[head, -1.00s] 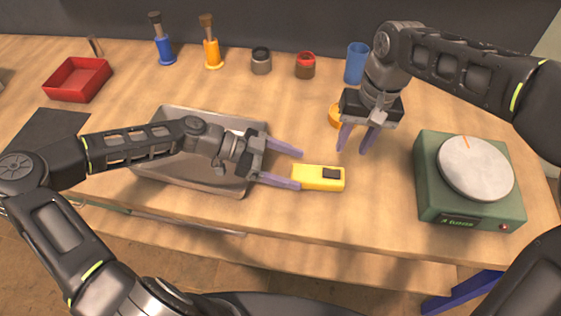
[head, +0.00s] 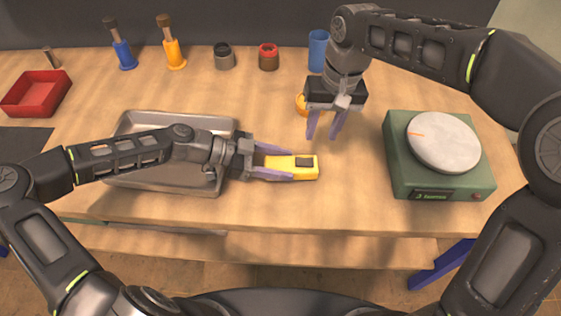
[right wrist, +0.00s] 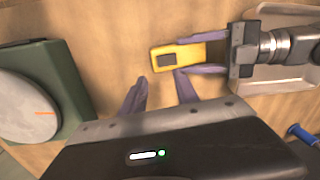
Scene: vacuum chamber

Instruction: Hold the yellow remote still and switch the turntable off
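The yellow remote (head: 308,172), with a dark patch on top, lies on the bench right of the metal tray. My left gripper (head: 280,166) has its purple fingers along both long sides of the remote's left part, seemingly touching; the remote also shows in the right wrist view (right wrist: 164,60). The turntable (head: 396,168) is a green box with a grey disc (head: 446,146) bearing an orange mark. Its front has a lit green display (head: 434,196) and a small red button (head: 477,196).
A metal tray (head: 128,180) lies under my left arm. An orange round thing (head: 301,104) is partly hidden behind my right gripper. A blue cup (head: 318,50), a red-rimmed pot (head: 268,57) and a grey pot (head: 224,60) stand behind. Bench between remote and turntable is clear.

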